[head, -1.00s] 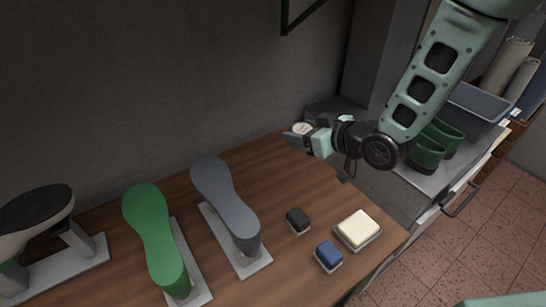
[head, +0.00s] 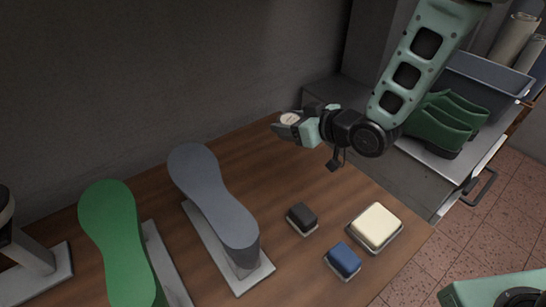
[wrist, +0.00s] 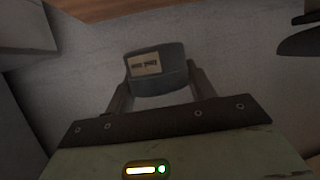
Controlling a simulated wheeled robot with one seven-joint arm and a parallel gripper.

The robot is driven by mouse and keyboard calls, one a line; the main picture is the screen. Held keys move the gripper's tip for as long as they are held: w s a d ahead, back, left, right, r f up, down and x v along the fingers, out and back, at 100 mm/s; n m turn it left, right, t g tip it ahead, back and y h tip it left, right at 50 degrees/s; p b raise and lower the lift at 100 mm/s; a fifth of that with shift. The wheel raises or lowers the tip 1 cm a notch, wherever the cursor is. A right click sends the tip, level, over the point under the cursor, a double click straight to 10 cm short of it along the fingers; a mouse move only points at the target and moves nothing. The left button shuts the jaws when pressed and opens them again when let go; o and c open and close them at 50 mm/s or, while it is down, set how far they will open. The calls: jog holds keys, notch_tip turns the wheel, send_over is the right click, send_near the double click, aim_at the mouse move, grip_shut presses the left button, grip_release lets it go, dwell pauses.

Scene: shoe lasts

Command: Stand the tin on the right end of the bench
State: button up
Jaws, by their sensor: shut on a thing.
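The tin (head: 290,118) is small and grey with a pale round lid label in the head view. In the wrist view the tin (wrist: 158,88) sits between my two fingers, with a pale label on its side. My gripper (head: 287,124) is shut on it and holds it above the far edge of the wooden bench (head: 300,175), near the back wall. The bench's right end carries a cream block (head: 376,225) on a tray, a blue block (head: 343,260) and a dark block (head: 302,217).
A grey last (head: 215,195) and a green last (head: 115,240) stand on pale bases toward the left. A grey cabinet with green shoes (head: 442,122) and a bin (head: 485,82) stands beyond the right end. Bare wood lies behind the blocks.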

notch_tip(320, 180, down, 10)
jog(key=shift+f+p, duration=0.1)
jog(key=shift+p, duration=0.5)
